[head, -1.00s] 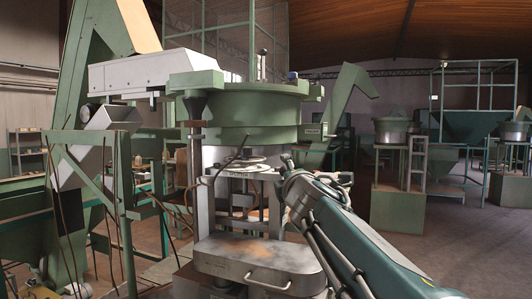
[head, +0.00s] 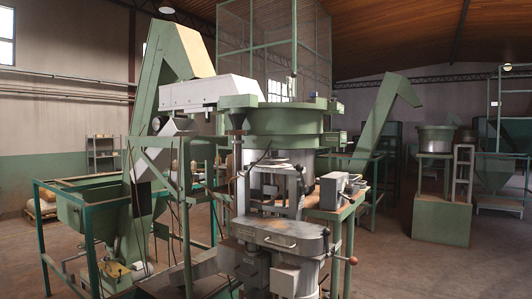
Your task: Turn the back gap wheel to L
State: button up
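The nut machine stands in the middle of the head view, with a wide green drum (head: 285,125) on top. A small pale disc (head: 272,163) shows under the drum; it may be a gap wheel, but I cannot tell it from a front one. No L mark can be read. A handle with a reddish knob (head: 351,261) sticks out at the lower right of the machine. My gripper and arm are not in view.
A grey control box (head: 340,190) sits on a green stand right of the machine. A green-framed hopper (head: 95,215) stands at the left. A green pedestal (head: 441,220) stands further back right. Open floor (head: 420,270) lies at the lower right.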

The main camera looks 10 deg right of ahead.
aim_at(273, 155)
jog(key=u, duration=1.45)
jog(key=l+u, duration=0.15)
jog(key=l, duration=0.25)
jog(key=k+l+u, duration=0.15)
jog(key=l, duration=0.25)
jog(key=l+u, duration=0.15)
jog(key=l, duration=0.25)
jog(key=k+l+u, duration=0.1)
jog(key=l, duration=0.3)
jog(key=k, duration=0.05)
